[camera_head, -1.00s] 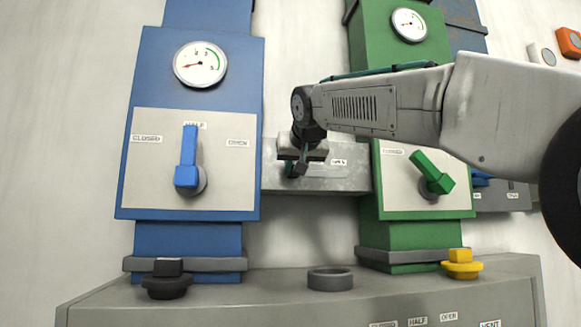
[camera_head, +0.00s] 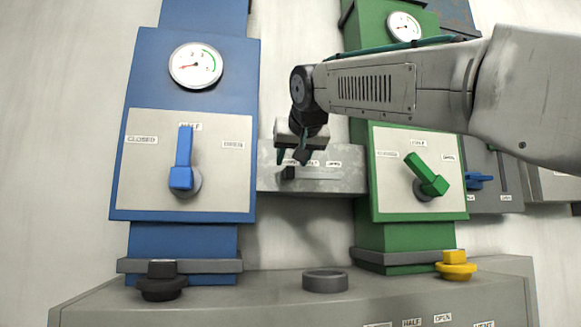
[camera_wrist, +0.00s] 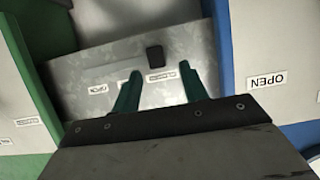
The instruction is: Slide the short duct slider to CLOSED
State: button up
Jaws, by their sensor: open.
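The short duct (camera_head: 345,182) is a grey metal box between the blue and green units. Its small dark slider knob (camera_head: 288,172) is at the left end of the slot in the head view. In the wrist view, turned about upside down, the knob (camera_wrist: 155,57) is beside the CLOSED label (camera_wrist: 162,77), away from the OPEN label (camera_wrist: 97,88). My gripper (camera_head: 292,160) is open and empty, its fingertips just above the knob in the head view. In the wrist view, the teal fingers (camera_wrist: 160,82) are apart and the knob is clear of them. The fingers partly cover the labels in the head view.
The blue unit (camera_head: 135,90) with its blue lever (camera_head: 183,165) stands left. The green unit (camera_head: 365,60) with its green lever (camera_head: 428,175) stands right. A grey console (camera_head: 220,300) with black and yellow knobs lies below.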

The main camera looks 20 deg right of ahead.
jog(key=v, duration=0.3)
dwell(0.5)
jog(key=s+f+g, duration=0.4)
jog(key=s+f, duration=0.6)
jog(key=f, duration=0.6)
jog(key=s+d+f+n+g+y, duration=0.1)
jog(key=s+f+g, duration=0.3)
jog(key=s+f, duration=0.7)
jog(key=s+f+g+y, duration=0.1)
jog(key=s+f+g, duration=0.3)
jog(key=s+f, duration=0.6)
notch_tip(320, 180, down, 14)
jog(key=shift+s+d+r+n, duration=0.2)
jog(key=shift+s+r+n, duration=0.05)
jog(key=shift+s+n, duration=0.15)
